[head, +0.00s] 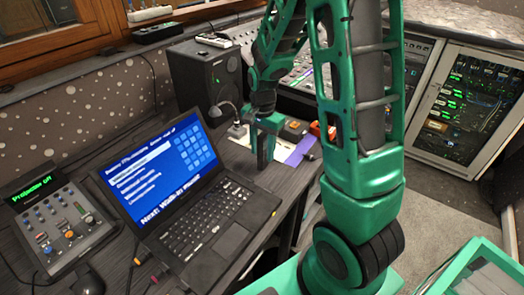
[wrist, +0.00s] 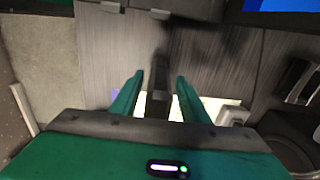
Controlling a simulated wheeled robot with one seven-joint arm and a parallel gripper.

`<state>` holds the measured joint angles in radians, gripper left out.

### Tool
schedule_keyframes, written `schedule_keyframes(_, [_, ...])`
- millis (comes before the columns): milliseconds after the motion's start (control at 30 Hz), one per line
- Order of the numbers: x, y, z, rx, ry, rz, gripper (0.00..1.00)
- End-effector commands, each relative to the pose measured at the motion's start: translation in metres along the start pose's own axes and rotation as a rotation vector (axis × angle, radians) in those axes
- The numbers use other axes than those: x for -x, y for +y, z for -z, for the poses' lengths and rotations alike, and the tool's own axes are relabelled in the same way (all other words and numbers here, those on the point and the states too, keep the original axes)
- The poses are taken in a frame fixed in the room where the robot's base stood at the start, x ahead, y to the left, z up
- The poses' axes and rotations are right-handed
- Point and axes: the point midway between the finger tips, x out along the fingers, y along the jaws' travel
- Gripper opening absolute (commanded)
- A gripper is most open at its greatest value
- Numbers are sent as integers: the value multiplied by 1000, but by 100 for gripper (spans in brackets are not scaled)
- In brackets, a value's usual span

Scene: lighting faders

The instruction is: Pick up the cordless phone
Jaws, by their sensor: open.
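My gripper (head: 263,158) is low over the desk, just beyond the laptop's right back corner, pointing down. In the wrist view its two green fingers (wrist: 159,77) are apart. A narrow dark object (wrist: 157,104) shows between them; it may be the cordless phone, but it is too dark to be sure. I cannot tell whether either finger touches it. In the head view my gripper and arm cover this spot, and no phone can be made out clearly there.
An open laptop (head: 185,190) and a fader console (head: 62,225) stand to the left on the desk (head: 268,222). A black speaker (head: 205,78) and a small gooseneck device (head: 236,130) are close behind the gripper.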

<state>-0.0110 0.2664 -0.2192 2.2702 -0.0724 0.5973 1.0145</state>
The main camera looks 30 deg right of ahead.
Motion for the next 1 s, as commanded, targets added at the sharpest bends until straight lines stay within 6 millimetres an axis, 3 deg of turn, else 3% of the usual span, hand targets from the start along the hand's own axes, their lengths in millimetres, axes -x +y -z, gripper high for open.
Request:
schedule_keyframes(233, [-2, 0, 0, 0, 0, 1, 41])
schedule_keyframes(400, [-1, 0, 0, 0, 0, 0, 1])
schedule_keyframes(767, [0, 0, 0, 0, 0, 1, 0])
schedule_keyframes(1000, [20, 0, 0, 0, 1, 3, 0])
